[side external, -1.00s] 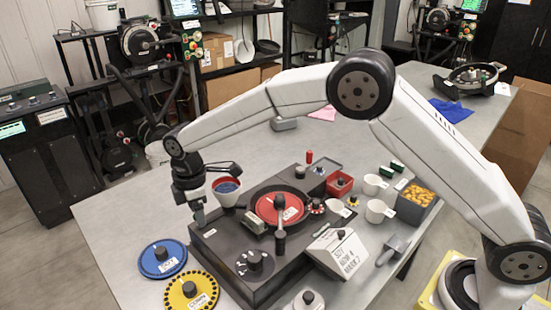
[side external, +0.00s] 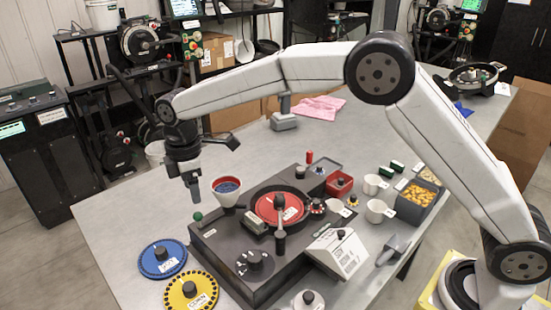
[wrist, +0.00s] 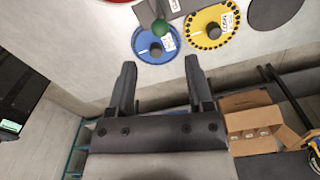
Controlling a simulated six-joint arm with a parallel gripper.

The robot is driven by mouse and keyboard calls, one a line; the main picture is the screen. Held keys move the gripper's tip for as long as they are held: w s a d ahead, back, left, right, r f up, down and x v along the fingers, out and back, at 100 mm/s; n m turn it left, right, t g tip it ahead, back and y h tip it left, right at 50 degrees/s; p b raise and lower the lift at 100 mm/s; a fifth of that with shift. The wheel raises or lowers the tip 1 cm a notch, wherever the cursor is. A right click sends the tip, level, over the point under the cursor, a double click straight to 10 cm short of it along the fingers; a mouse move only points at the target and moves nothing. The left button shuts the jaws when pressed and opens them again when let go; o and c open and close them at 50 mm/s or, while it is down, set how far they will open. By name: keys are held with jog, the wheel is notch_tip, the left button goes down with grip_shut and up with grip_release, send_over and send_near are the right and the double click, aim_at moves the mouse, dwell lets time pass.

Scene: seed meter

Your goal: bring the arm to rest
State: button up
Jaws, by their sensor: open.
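My gripper (side external: 194,186) hangs in the air above the far left part of the table, to the left of the white funnel cup with blue seed (side external: 227,190). In the wrist view my gripper (wrist: 162,80) has its two dark fingers wide apart with nothing between them. A green ball knob (side external: 198,216) on the seed meter (side external: 235,240) stands below my gripper; it also shows in the wrist view (wrist: 160,27), beyond the fingertips. The red seed plate (side external: 268,210) sits on the meter.
A blue disc (side external: 175,266) and a yellow disc (side external: 205,285) lie left of the meter. White cups (side external: 376,210), a bin of yellow seed (side external: 420,195) and a scoop (side external: 392,250) are on the right.

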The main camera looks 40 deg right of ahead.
aim_at(197, 213)
notch_tip(197, 213, down, 6)
jog(key=shift+f, duration=0.2)
jog(key=shift+d+f, duration=0.25)
jog(key=shift+d, duration=0.75)
notch_tip(197, 213, up, 13)
jog(key=d, duration=0.1)
jog(key=shift+a, duration=0.1)
jog(key=shift+a+f, duration=0.15)
jog(key=shift+f, duration=2.55)
jog(key=shift+a+f, duration=0.15)
jog(key=shift+f, duration=2.5)
jog(key=shift+r, duration=0.1)
